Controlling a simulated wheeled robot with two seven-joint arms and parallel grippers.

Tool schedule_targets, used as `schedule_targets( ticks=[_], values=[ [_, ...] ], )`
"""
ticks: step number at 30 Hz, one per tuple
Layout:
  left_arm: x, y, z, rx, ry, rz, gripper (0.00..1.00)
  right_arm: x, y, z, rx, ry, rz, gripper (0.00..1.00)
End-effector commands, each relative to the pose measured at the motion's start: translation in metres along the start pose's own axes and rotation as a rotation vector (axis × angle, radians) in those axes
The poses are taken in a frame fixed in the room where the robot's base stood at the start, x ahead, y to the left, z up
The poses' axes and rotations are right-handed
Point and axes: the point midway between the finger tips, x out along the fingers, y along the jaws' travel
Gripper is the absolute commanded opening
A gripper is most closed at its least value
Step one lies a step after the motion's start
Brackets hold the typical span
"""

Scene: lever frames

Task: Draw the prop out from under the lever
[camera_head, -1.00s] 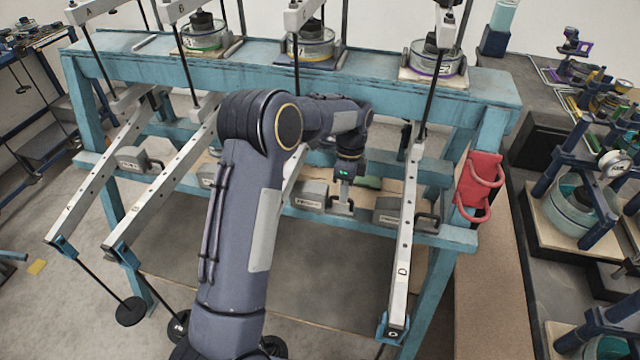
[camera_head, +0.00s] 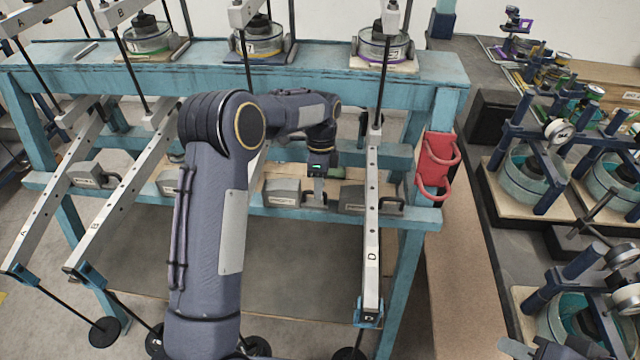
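Grey props with dark handles sit along the teal bench's lower rail. One prop (camera_head: 283,193) is in the middle, its handle at its right end. My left gripper (camera_head: 318,192) points down at that handle; whether its fingers are closed on it is too small to tell. Another prop (camera_head: 354,198) sits by lever D (camera_head: 371,240), and others (camera_head: 92,174) by levers A (camera_head: 50,205) and B (camera_head: 120,205). The lever between B and D is mostly hidden behind my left arm. Part of my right gripper (camera_head: 532,347) shows at the bottom right edge, away from the bench; its opening is unclear.
A red holder (camera_head: 436,165) hangs on the bench's right leg (camera_head: 420,240). Round cells with weights stand on the bench top (camera_head: 310,80). A side counter at right carries several blue-framed devices (camera_head: 530,170). Hanging weights (camera_head: 103,332) are at the lower left.

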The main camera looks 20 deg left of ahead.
Motion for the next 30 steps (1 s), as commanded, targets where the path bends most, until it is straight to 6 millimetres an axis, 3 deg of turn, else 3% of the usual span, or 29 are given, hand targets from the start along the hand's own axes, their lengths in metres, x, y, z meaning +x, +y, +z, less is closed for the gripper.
schedule_targets(
  ticks=[15, 30],
  values=[
    [-0.072, -0.001, -0.001, 0.001, 0.002, -0.003, 0.33, 0.005, 0.002, 0.002, 0.000, 0.000, 0.000, 0.33],
    [-0.077, 0.000, -0.001, 0.002, 0.001, -0.001, 0.33, 0.004, 0.002, 0.002, 0.000, 0.000, 0.000, 0.33]
  ],
)
